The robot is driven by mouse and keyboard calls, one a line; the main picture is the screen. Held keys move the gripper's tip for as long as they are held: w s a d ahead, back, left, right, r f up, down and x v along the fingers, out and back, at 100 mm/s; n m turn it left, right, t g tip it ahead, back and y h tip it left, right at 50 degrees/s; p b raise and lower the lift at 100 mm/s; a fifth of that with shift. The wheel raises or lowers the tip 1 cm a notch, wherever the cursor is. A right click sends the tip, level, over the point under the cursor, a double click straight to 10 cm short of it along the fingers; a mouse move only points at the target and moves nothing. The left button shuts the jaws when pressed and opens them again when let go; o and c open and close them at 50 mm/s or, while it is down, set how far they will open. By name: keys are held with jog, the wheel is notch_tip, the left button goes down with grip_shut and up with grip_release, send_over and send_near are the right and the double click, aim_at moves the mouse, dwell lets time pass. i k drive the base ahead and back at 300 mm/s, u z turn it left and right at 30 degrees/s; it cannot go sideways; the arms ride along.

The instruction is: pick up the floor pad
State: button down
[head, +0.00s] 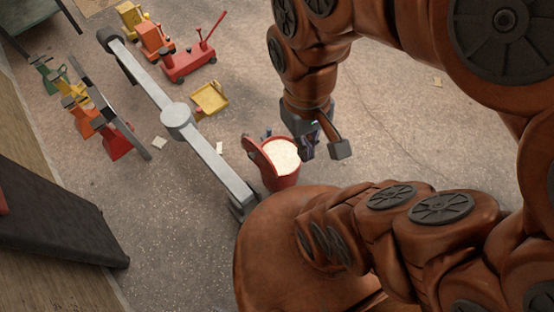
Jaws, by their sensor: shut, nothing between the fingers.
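No thing is plainly marked as the floor pad. My gripper (308,147) is small and dark in the head view, pointing down just right of the red bucket (284,178). It is shut with nothing held. Whether it touches the bucket I cannot tell.
The bucket holds pale, granular-looking material. The long grey beam (150,87) crosses the left floor. A yellow tray-like piece (210,99), a red jack (190,63) and several coloured stands (78,105) lie around it. A dark box (50,225) is at lower left.

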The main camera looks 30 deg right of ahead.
aim_at(269, 133)
jog(key=z, duration=2.15)
jog(key=i, duration=1.25)
jog(key=u, duration=3.9)
